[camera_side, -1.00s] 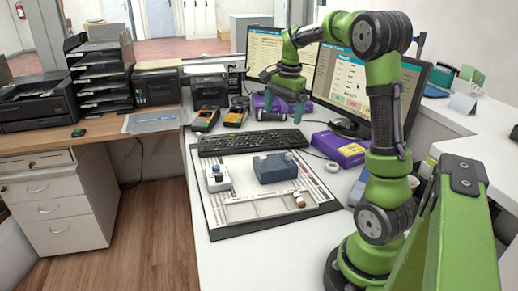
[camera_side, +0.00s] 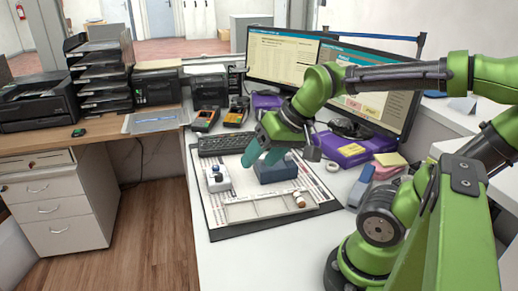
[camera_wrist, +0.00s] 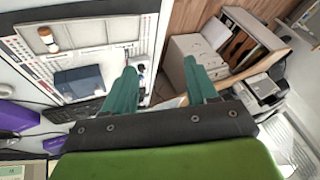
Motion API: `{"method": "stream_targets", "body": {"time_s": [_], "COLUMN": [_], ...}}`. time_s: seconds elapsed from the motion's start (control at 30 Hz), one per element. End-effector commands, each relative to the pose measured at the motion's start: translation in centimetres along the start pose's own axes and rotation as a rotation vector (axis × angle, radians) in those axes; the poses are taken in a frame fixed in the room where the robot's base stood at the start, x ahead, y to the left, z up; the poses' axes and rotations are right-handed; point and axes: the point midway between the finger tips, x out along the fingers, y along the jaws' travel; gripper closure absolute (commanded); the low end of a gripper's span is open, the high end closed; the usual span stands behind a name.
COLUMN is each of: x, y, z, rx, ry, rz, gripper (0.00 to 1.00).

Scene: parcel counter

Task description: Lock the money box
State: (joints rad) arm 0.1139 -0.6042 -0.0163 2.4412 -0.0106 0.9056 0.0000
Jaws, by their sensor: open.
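The money box, a dark blue-grey box (camera_side: 277,171), sits on the white, printed mat (camera_side: 238,212) on the counter. It also shows in the wrist view (camera_wrist: 80,83), its near side facing my gripper's left finger. My gripper (camera_side: 262,154) is open and empty, its teal fingers just above and left of the box in the side view and partly covering it. In the wrist view, my gripper (camera_wrist: 160,66) has its fingers spread wide with nothing between them. No lock detail or key can be made out.
A shallow tray (camera_side: 250,211) with a small brown-and-white piece (camera_side: 299,199) lies in front. The keyboard (camera_side: 222,145) is behind; a purple box (camera_side: 345,149) is to the right.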

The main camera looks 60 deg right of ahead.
Motion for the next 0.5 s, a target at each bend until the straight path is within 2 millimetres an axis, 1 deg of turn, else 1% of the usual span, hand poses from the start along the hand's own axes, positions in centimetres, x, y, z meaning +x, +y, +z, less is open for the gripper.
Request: {"method": "stream_targets", "body": {"time_s": [0.03,0.07,0.1,0.17,0.2,0.27,0.3,0.37,0.4,0.5], "x": [0.6,0.8,1.1,1.5,1.7,2.0,2.2,2.5,2.6,2.5], "y": [1.3,2.1,3.3,5.4,7.0,9.6,11.5,14.5,16.6,21.3], "z": [-2.0,-3.2,-4.8,-7.3,-8.8,-11.0,-12.3,-14.1,-15.2,-17.2], "rx": [0.073,0.121,0.197,0.321,0.409,0.549,0.647,0.800,0.902,1.155], "ry": [-0.018,-0.027,-0.041,-0.058,-0.069,-0.082,-0.089,-0.095,-0.096,-0.085], "rz": [0.043,0.068,0.101,0.153,0.188,0.243,0.281,0.341,0.381,0.478], "gripper": [0.51,0.51,0.51,0.51,0.51,0.51,0.51,0.51,0.51,0.51]}}
